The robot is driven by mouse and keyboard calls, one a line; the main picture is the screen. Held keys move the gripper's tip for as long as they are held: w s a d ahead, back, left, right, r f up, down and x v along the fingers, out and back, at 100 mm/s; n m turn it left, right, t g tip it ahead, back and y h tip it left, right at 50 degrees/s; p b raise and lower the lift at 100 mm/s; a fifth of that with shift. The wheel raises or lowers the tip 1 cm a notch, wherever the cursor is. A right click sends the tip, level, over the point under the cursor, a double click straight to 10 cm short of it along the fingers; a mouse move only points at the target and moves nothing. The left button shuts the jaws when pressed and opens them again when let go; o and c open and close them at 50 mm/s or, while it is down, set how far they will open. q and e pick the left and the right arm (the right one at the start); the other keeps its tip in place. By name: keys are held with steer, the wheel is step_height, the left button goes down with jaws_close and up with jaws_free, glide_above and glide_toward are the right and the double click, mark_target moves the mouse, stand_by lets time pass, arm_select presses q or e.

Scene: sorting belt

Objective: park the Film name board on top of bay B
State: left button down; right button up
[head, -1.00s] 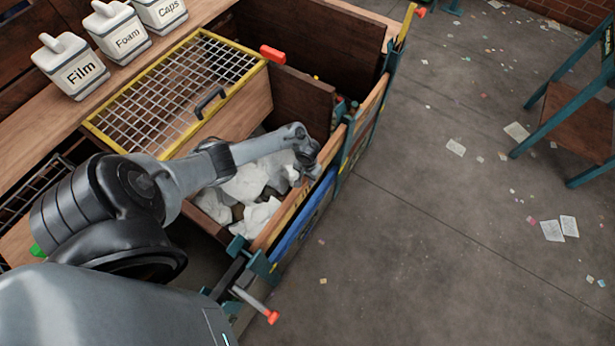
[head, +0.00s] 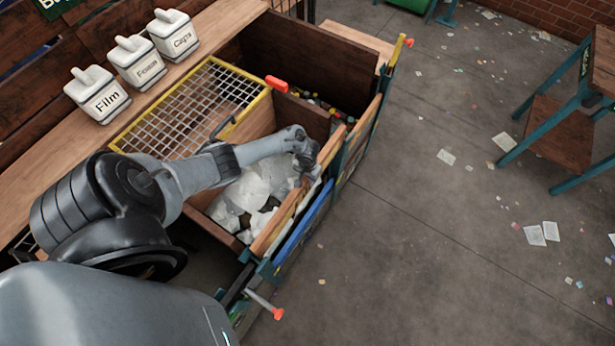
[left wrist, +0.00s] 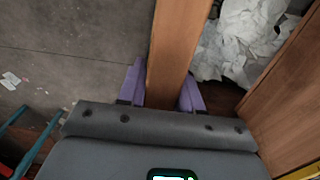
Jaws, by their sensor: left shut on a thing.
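The Film name board (head: 98,95) is a white block with a knob-like top and "Film" in black. It stands on the wooden ledge at the upper left in the head view. My left gripper (head: 312,172) is at the front of the wooden bin. In the left wrist view its purple fingers (left wrist: 165,92) are on either side of a wooden board (left wrist: 180,40) and shut on it. This board (head: 272,232) runs along the bin's front edge in the head view. No letter shows which bay is B. My right gripper is not in view.
Foam (head: 137,62) and Caps (head: 174,36) blocks stand beside Film. A yellow-framed mesh panel (head: 190,106) lies over part of the bin. White scraps (head: 252,188) fill the near compartment; small coloured pieces lie in the far one. The floor to the right is mostly open, with litter.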

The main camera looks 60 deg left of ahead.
arm_select(q)
step_height(320, 180, up, 6)
steer(key=p, duration=0.4)
steer(key=shift+r, duration=0.1)
steer(key=shift+w+r, duration=0.1)
steer(key=shift+r, duration=0.25)
steer(key=shift+r+b, duration=0.3)
steer(key=shift+r, duration=0.7)
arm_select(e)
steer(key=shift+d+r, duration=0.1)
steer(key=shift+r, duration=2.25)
